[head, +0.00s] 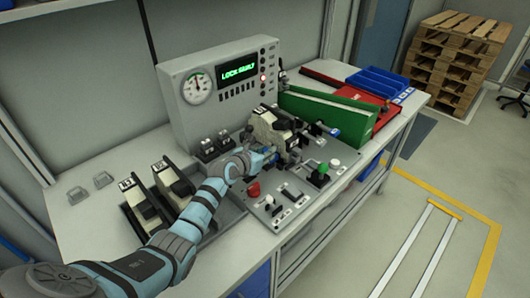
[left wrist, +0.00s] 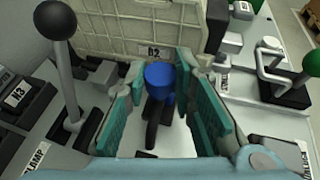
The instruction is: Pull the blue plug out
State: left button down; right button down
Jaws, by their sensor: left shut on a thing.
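My left gripper (head: 262,156) reaches in from the left over the console panel. In the left wrist view its two teal-padded fingers stand on either side of the blue plug (left wrist: 160,77), and it is shut on it. The plug shows as a round blue end with a dark cable or stem below it. It sits right in front of a pale ribbed module (left wrist: 135,28) with a label that seems to read B2. How deep the plug sits in the module is hidden. In the head view the fingers and arm cover most of the plug. My right gripper does not show.
A black ball-topped lever (left wrist: 58,22) stands left of the fingers. A green knob (head: 323,168) and a red button (head: 254,189) are on the panel. The grey display box (head: 215,80) reads LOCK and a blurred word. Green and red trays lie at the right.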

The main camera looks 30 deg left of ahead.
pick_arm(q)
jog(key=shift+s+a+r+p, duration=0.1)
jog(key=shift+s+a+p, duration=0.1)
jog(key=shift+s+p, duration=0.45)
jog(key=shift+s+a+r+p, duration=0.1)
jog(key=shift+s+a+p, duration=0.05)
jog(key=shift+s+p, duration=0.4)
jog(key=shift+s+a+f, duration=0.1)
jog(key=shift+s, duration=0.1)
jog(key=shift+f, duration=0.2)
jog(key=c, duration=1.5)
grip_release()
jog(key=shift+c, duration=0.2)
jog(key=shift+o, duration=1)
jog(key=shift+s+a+r, duration=0.1)
jog(key=shift+a, duration=0.05)
jog(key=v, duration=1.2)
